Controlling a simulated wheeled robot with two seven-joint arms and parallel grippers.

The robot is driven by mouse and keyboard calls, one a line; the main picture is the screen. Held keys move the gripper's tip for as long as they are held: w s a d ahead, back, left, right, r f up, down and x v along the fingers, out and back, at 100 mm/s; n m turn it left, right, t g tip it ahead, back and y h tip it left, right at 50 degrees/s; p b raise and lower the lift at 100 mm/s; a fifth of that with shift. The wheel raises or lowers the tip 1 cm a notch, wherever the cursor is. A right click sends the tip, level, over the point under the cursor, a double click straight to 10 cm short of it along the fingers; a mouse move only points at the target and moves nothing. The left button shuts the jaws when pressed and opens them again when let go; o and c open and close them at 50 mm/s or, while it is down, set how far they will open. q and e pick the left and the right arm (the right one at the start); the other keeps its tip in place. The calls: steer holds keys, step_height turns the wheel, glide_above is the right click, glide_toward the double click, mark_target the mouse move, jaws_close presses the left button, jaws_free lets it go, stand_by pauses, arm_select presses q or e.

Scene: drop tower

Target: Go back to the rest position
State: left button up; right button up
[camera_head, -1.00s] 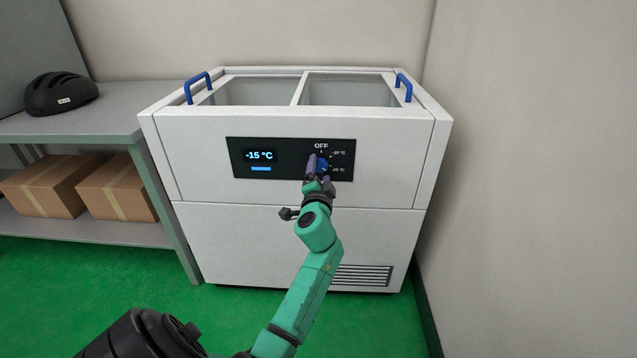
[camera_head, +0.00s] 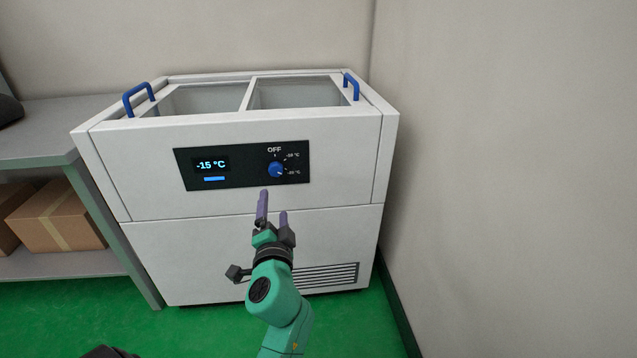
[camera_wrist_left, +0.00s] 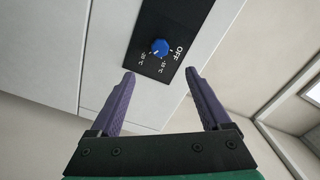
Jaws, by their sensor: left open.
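My left gripper (camera_head: 272,206) is in front of the white chest freezer (camera_head: 165,245), just below its black control panel (camera_head: 236,178). Its two purple fingers are apart with nothing between them. The blue knob (camera_head: 275,170) is on the right part of the panel, clear of the fingers. The display (camera_head: 211,164) reads -15 °C. In the left wrist view, the open fingers (camera_wrist_left: 160,82) point toward the panel and the knob (camera_wrist_left: 159,47) lies beyond their tips. My right gripper is not in view.
A grey shelf (camera_head: 60,142) with cardboard boxes (camera_head: 58,222) stands to the left of the freezer. A plain wall (camera_head: 500,170) rises close on the right. Blue handles (camera_head: 139,98) are on the freezer top. Green floor (camera_head: 210,330) is open in front.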

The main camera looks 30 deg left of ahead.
arm_select(q)
steer(key=s+d+f+n+g+h, duration=0.1)
steer(key=s+d+f+g+h, duration=0.15)
steer(key=f, duration=0.75)
steer(key=s+d+f+n+g+h, duration=0.2)
steer(key=f+g+h, duration=0.2)
steer(key=f, duration=0.7)
steer(key=s+d+f+g+h, duration=0.55)
steer(key=s+d+f, duration=0.35)
steer(key=s+f, duration=0.3)
steer(key=s+a+p, duration=0.2)
steer(key=s+p, duration=0.6)
steer(key=p, duration=0.5)
steer(key=s+a+g+y+p, duration=0.1)
steer(key=s+a+p, duration=0.1)
steer(key=s+p, duration=0.7)
steer(key=p, duration=0.4)
steer(key=shift+s+a+m, duration=0.3)
steer(key=shift+a, duration=0.05)
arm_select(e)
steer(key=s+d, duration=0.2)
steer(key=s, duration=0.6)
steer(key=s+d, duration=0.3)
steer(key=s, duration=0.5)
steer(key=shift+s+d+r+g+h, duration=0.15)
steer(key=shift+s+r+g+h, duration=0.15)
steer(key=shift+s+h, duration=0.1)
